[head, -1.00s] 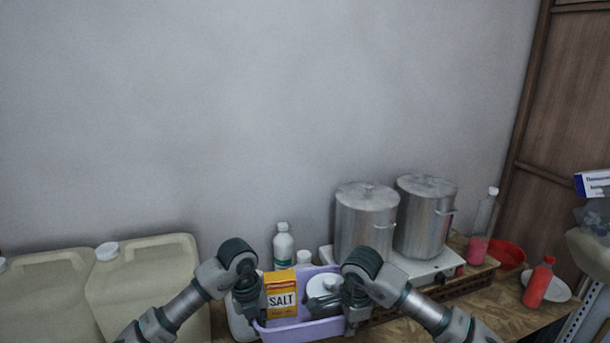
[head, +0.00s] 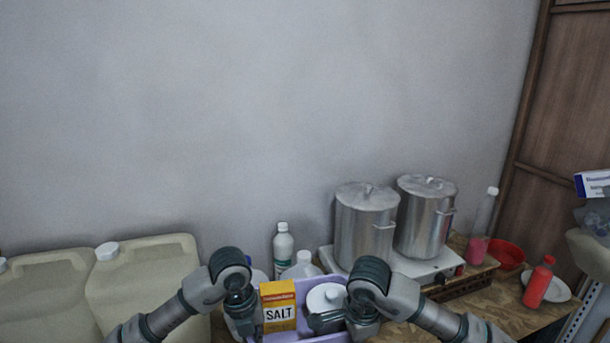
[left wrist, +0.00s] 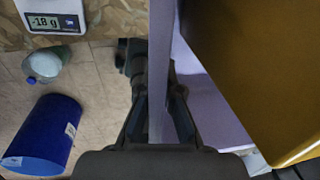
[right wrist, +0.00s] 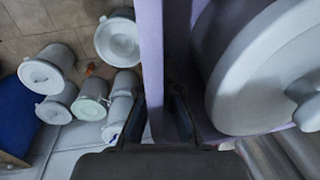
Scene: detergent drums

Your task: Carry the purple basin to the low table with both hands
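The purple basin (head: 302,299) is at the bottom centre of the head view, holding a yellow salt box (head: 278,308) and a white lidded pot (head: 325,297). My left gripper (head: 246,314) is at its left side. In the left wrist view its fingers (left wrist: 160,108) are closed on the basin wall (left wrist: 159,50). My right gripper (head: 354,322) is at the right side. In the right wrist view its fingers (right wrist: 162,112) are closed on the opposite wall (right wrist: 152,45). The basin's near side is cut off by the head view's lower edge. I cannot identify the low table.
Steel pots (head: 366,225) stand on a white hotplate (head: 433,265) behind right. White bottles (head: 283,252) stand behind the basin, beige canisters (head: 150,283) at left. A red bottle (head: 538,283) is at right. Below are a scale (left wrist: 52,20), blue drum (left wrist: 42,133) and several white drums (right wrist: 45,72).

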